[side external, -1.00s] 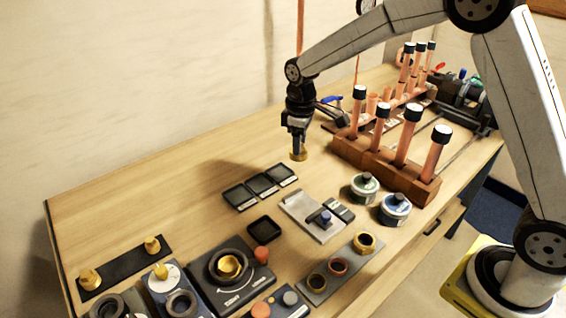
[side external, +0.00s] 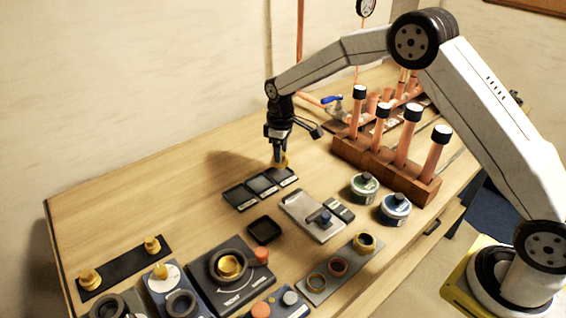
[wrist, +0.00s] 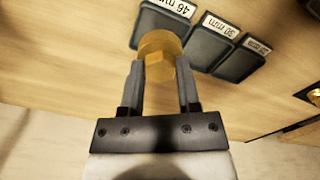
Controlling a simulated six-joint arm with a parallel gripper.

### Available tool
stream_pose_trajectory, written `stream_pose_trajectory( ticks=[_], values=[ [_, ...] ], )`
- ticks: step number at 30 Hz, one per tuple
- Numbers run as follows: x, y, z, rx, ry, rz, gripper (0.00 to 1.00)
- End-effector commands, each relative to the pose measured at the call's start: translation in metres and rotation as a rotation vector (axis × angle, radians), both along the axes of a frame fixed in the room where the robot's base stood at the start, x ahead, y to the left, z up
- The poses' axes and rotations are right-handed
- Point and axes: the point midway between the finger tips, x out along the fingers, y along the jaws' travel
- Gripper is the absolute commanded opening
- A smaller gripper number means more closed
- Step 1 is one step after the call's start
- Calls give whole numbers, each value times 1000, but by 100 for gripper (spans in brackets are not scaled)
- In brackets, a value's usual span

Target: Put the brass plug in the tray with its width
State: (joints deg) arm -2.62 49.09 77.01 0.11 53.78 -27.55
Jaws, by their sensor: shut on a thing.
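My gripper (side external: 280,148) is shut on the brass plug (side external: 281,161) and holds it upright at the back edge of the right-hand tray (side external: 291,181). I cannot tell whether plug and tray touch. In the wrist view the brass plug (wrist: 158,45) is a round yellow piece with a hex part, between my gripper's fingers (wrist: 160,67). It partly covers the tray labelled 46 mm (wrist: 190,32). Beside that are the tray labelled 30 mm (wrist: 208,52) and a third tray (wrist: 240,66) whose label is too blurred to read.
A separate black dish (side external: 264,231) and a grey plate with a caliper-like tool (side external: 312,216) lie in front of the trays. A wooden block with copper tubes (side external: 388,170) stands to the right, with two tins (side external: 394,208) before it. The table left of the trays is clear.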

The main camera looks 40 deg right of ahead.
Motion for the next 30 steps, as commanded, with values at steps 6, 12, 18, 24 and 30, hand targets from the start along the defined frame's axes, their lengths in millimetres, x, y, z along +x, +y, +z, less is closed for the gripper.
stream_pose_trajectory(
  ticks=[6,12,18,24,30],
  values=[
    [6,0,-8,-1,1,0,0],
    [5,0,-31,-1,0,0,0],
    [5,0,-37,-1,-2,0,0],
    [5,0,-37,-1,-2,0,0],
    [5,0,-40,-1,-2,0,60]
  ],
)
